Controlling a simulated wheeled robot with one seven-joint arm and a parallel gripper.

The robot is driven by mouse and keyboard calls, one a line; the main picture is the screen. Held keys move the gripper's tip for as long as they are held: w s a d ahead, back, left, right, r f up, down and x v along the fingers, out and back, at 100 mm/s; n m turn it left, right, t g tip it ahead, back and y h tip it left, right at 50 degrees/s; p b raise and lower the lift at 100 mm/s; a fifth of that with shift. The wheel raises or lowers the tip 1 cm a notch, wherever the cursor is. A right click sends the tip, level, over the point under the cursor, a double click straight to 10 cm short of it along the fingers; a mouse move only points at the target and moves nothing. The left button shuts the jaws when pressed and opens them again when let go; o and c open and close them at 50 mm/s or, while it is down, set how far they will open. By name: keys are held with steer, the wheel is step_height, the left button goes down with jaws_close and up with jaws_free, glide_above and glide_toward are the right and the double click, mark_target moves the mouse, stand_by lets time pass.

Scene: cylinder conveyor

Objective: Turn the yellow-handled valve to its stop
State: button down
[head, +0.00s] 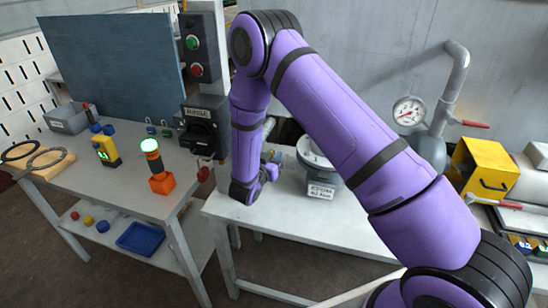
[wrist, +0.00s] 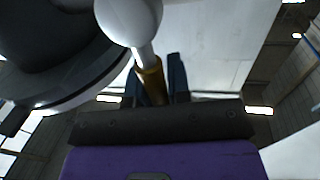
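In the wrist view, a yellow-brown handle sleeve (wrist: 151,76) sits between the two dark fingers of my gripper (wrist: 154,82), with little or no gap on either side. A pale rod with a white ball end (wrist: 130,18) continues from the sleeve. In the head view, my gripper (head: 273,160) is small, beside a round grey body with a white label (head: 320,191) on the white table. My arm covers part of that spot, so the handle is mostly hidden there and its turn angle cannot be read.
A pipe with a pressure gauge (head: 408,111) and a red lever stands at the right, beside a yellow box (head: 482,170). A left bench holds an orange-based lamp (head: 161,182) and a yellow device (head: 107,151). A black switch box (head: 203,127) is mounted on a post near my wrist.

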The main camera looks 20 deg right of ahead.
steer(key=shift+a, duration=0.15)
steer(key=w+a+f+n+t, duration=0.3)
steer(key=a+n, duration=0.2)
steer(key=n, duration=0.9)
steer(key=shift+w+f+n, duration=0.3)
steer(key=shift+f, duration=0.1)
stand_by(0.5)
steer(key=c, duration=1.1)
jaws_free()
steer(key=v, duration=1)
steer(key=shift+s+a+f, duration=0.15)
steer(key=shift+s+a, duration=0.05)
steer(key=shift+s, duration=0.15)
